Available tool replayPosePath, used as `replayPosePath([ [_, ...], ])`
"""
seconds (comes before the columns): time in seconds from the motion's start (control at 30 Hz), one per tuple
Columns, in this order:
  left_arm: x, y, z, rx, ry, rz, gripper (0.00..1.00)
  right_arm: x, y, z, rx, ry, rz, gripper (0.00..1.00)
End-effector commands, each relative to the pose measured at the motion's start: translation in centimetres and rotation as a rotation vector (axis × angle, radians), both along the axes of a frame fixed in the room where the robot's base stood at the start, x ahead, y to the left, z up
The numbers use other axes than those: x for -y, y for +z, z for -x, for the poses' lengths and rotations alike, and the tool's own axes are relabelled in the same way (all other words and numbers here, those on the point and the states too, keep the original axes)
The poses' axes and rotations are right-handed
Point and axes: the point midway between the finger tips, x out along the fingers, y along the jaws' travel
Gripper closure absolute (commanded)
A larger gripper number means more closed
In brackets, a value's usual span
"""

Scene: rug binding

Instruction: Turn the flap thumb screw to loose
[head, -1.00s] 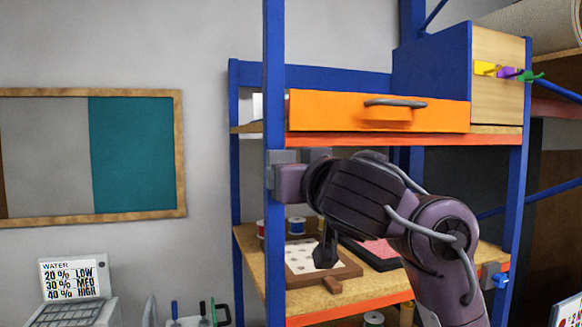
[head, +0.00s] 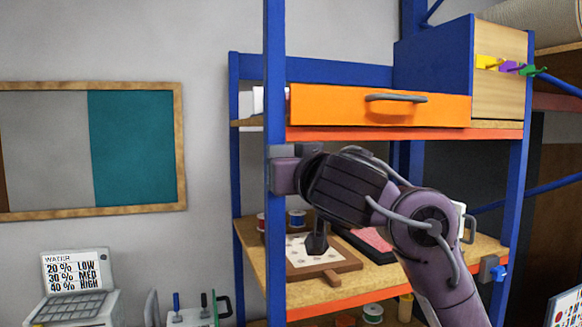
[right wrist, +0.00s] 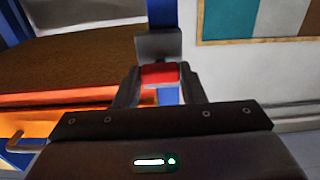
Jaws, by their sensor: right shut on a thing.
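The flap thumb screw (right wrist: 160,75) shows in the right wrist view as a small red knob between my fingers, against a grey block (right wrist: 158,44) on a blue post. My right gripper (right wrist: 160,70) is shut on it, with one finger on each side. In the head view my right gripper (head: 284,170) is at the front left blue post of the shelf rack, just below the orange drawer. There the knob is hidden by the gripper and arm, and its turn angle cannot be told. My left gripper is not in view.
The orange drawer (head: 350,106) with a grey handle sits just above my right arm. Below it, a shelf (head: 375,281) holds a framed board (head: 330,270), a red pad (head: 372,240) and spools. A label display (head: 74,272) stands at lower left.

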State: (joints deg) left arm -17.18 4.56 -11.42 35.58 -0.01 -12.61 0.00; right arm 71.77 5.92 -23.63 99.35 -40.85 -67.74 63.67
Motion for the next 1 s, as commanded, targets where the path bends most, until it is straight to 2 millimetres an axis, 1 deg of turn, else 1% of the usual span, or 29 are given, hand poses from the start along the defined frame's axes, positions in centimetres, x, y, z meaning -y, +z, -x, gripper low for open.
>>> replayPosePath([
  [0.17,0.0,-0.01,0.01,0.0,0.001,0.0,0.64,0.01,-0.04,-0.03,0.008,-0.001,0.028,0.86],
  [0.37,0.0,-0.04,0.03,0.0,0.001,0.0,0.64,-0.02,-0.04,-0.02,0.038,-0.001,0.119,0.86],
  [0.57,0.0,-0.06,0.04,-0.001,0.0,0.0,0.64,-0.03,-0.04,-0.01,0.089,-0.001,0.276,0.86],
  [1.0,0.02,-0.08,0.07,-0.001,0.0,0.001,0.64,-0.06,-0.03,0.0,0.219,-0.002,0.676,0.86],
])
